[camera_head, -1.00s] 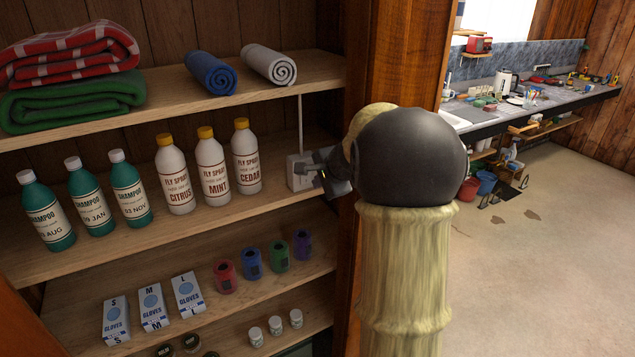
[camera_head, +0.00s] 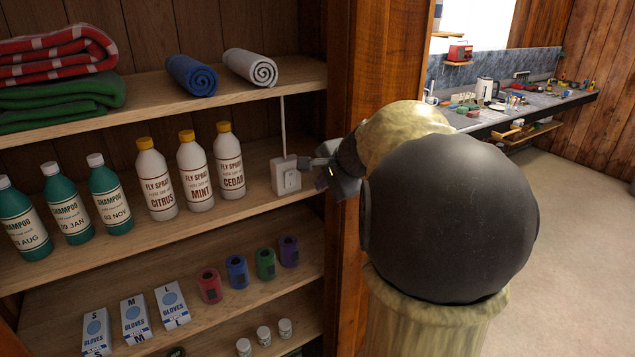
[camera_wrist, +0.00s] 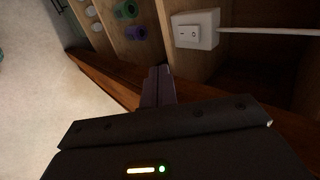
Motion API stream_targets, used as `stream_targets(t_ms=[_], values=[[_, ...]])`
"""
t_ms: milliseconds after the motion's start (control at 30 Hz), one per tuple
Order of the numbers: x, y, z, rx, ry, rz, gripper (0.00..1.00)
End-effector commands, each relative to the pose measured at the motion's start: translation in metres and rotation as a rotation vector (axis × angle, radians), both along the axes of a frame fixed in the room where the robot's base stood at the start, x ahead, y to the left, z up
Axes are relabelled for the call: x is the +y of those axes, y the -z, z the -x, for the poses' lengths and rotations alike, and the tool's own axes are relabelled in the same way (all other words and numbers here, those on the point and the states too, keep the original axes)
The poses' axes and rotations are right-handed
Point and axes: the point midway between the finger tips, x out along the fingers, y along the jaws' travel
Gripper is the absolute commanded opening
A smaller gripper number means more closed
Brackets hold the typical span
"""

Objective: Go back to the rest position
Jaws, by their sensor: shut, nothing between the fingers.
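My gripper (camera_head: 312,164) is in front of the shelf cabinet's right side, just right of a white switch box (camera_head: 286,178). Its fingers are shut and empty. In the wrist view the shut fingers (camera_wrist: 158,87) point toward the cabinet's wooden edge, and the switch box (camera_wrist: 194,30) is beyond them at the upper right, apart from them. My arm is bent, with its large dark joint close to the head camera, hiding part of the cabinet's right post and the floor behind.
The middle shelf holds fly spray bottles (camera_head: 196,172) and shampoo bottles (camera_head: 110,198). Glove boxes (camera_head: 134,318) and coloured rolls (camera_head: 237,272) are below. The wooden post (camera_head: 345,70) is close to my arm. A cluttered counter (camera_head: 540,108) stands at the back right, with open floor (camera_head: 575,215) before it.

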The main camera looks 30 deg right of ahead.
Motion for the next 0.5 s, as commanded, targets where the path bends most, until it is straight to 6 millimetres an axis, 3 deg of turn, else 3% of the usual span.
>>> stream_targets(t_ms=[300, 367, 500], values=[[0.007, 0.006, 0.001, 0.015, -0.026, 0.016, 0.00], [0.019, 0.017, 0.003, 0.042, -0.067, 0.039, 0.00], [0.061, 0.062, 0.019, 0.151, -0.256, 0.165, 0.00]])
